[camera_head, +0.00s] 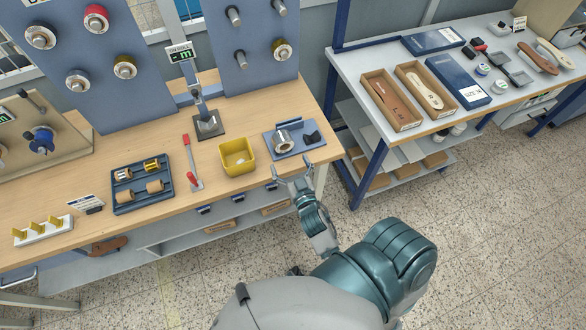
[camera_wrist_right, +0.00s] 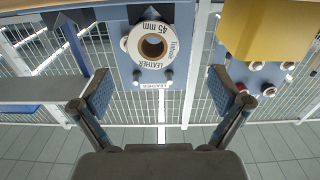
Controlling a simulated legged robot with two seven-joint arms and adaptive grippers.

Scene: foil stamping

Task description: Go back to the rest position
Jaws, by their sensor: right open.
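My right gripper (camera_head: 292,167) is at the front edge of the wooden bench, just in front of a blue stand (camera_head: 307,149) that holds a roll (camera_head: 284,141). Its fingers are spread, with nothing between them. In the right wrist view the open fingers (camera_wrist_right: 161,88) frame a white-faced roll (camera_wrist_right: 135,52) labelled "LEATHER 45 mm" from a distance. The roll is beyond the fingertips and apart from them. My left gripper is not in view.
A yellow bin (camera_head: 237,157), a red-handled tool (camera_head: 190,160) and a blue tray of small rolls (camera_head: 143,184) are on the bench (camera_head: 85,222). A side table (camera_head: 352,66) with open boxes stands at right. The speckled floor between is clear.

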